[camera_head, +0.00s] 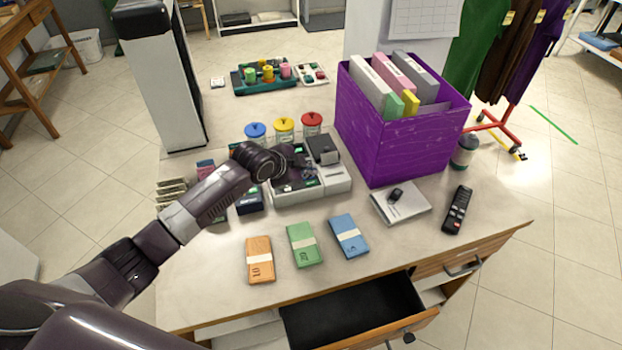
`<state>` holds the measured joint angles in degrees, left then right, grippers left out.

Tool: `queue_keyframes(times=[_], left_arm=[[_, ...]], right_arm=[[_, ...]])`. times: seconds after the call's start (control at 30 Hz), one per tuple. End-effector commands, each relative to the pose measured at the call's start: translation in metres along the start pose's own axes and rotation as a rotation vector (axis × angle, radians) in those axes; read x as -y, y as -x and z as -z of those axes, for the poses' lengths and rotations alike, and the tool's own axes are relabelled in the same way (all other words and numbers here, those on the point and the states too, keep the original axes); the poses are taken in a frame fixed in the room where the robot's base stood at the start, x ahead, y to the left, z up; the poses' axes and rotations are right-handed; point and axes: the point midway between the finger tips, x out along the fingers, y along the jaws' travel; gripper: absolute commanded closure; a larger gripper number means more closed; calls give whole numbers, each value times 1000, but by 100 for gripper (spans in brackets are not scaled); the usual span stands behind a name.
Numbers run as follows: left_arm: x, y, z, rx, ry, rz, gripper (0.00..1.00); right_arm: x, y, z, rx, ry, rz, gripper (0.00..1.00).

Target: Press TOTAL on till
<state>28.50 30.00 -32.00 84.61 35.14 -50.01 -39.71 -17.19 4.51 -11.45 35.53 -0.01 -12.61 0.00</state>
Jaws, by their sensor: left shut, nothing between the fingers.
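The till (335,182) is a light grey machine with a dark key area, in the middle of the counter. My left arm reaches in from the left. My left gripper (306,168) is shut and empty, right over the till's keys. I cannot tell whether its tips touch a key. The gripper and wrist hide part of the keys, and the TOTAL key cannot be made out. My right gripper is not in view.
A purple box (392,146) with binders stands right of the till. Orange (260,262), green (304,246) and blue (349,236) banknote bundles lie in front. A black remote (457,210) lies at right. An open drawer (352,312) juts out below the counter's front edge. Colored-lid jars (284,128) stand behind.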

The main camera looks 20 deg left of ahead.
Motion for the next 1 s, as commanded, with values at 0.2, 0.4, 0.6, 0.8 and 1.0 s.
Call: queue_keyframes(times=[0.2, 0.4, 0.6, 0.8, 1.0], left_arm=[[15, 20, 14, 0, 0, 1, 100], [16, 23, 16, 0, 0, 0, 100], [16, 22, 16, 0, 0, 0, 100], [16, 22, 16, 0, 0, 0, 100], [12, 22, 16, 0, 3, -5, 100]], right_arm=[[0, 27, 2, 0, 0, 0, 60], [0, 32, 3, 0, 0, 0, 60], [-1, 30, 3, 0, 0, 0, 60], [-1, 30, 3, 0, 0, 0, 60], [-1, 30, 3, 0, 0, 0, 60]])
